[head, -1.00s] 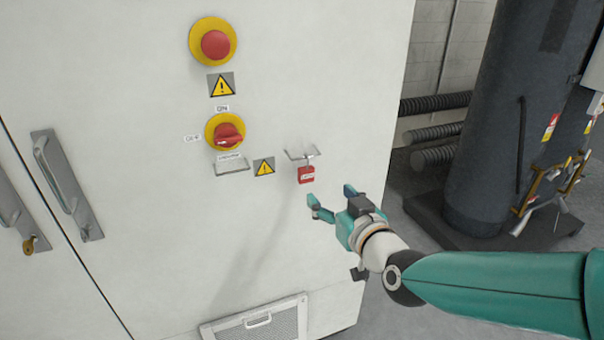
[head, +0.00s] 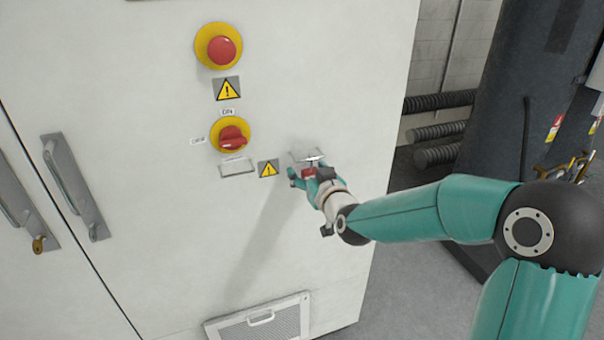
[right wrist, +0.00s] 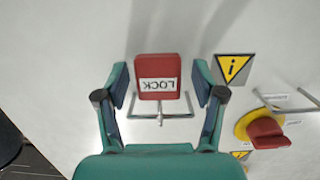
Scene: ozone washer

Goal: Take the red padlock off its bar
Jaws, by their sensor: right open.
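The red padlock (right wrist: 157,76) with its "LOCK" label hangs on a thin metal bar (right wrist: 172,116) on the white cabinet front. In the right wrist view it lies between the two fingers of my right gripper (right wrist: 160,87), with a gap on each side. The gripper is open around it and not closed on it. In the head view my right gripper (head: 308,176) is at the padlock (head: 309,172), which it mostly hides. The bar's plate (head: 303,155) shows just above the gripper. My left gripper is not in view.
To the left are a red rotary switch (head: 232,137) on a yellow ring, a metal bracket (head: 237,167), warning signs (head: 268,168) and a red emergency button (head: 222,50). Door handles (head: 73,186) are further left. A vent (head: 262,320) is below.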

